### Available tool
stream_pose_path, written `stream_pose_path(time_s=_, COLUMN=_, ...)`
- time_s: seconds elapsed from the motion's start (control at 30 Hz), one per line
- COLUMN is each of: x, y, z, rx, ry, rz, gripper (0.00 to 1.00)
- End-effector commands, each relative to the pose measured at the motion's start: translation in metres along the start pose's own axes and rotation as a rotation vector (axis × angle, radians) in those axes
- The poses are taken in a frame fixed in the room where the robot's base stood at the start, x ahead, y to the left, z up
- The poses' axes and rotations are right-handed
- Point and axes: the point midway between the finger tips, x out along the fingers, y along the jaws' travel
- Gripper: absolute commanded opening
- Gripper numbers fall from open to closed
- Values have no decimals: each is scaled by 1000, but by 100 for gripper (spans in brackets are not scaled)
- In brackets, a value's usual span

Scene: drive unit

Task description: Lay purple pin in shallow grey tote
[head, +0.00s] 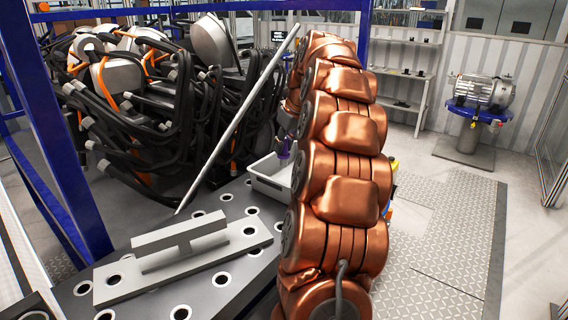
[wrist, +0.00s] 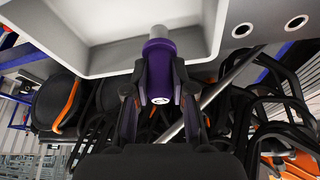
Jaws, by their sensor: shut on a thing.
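The purple pin (wrist: 160,70) has a grey end and is between the two dark fingers of my gripper (wrist: 160,92), which is shut on it in the wrist view. The pin's grey end overlaps the shallow grey tote (wrist: 100,58), whose inside and rim fill the top of that view. In the head view the tote (head: 262,184) sits at the far edge of the perforated table, partly hidden by my copper arm. A bit of the purple pin (head: 284,148) shows above it. My gripper is mostly hidden there. I cannot tell whether pin and tote touch.
A grey T-shaped part (head: 185,262) lies on the perforated table (head: 235,200). A long grey rod (head: 235,120) leans diagonally left of the tote. A black-cabled machine (head: 140,100) stands behind, and blue frame posts (head: 60,120) are at left.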

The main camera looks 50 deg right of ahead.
Motion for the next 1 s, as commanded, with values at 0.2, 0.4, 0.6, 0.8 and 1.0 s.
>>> stream_pose_path(time_s=0.2, x=18, y=-1, z=8, rx=0, ry=0, rz=-1, gripper=0)
stream_pose_path(time_s=0.4, x=25, y=0, z=10, rx=-1, ry=4, rz=2, gripper=0)
stream_pose_path(time_s=0.6, x=36, y=-1, z=16, rx=0, ry=-1, rz=-1, gripper=0)
stream_pose_path(time_s=0.8, x=54, y=0, z=23, rx=0, ry=0, rz=0, gripper=0)
stream_pose_path(time_s=1.0, x=58, y=0, z=23, rx=0, ry=3, rz=2, gripper=0)
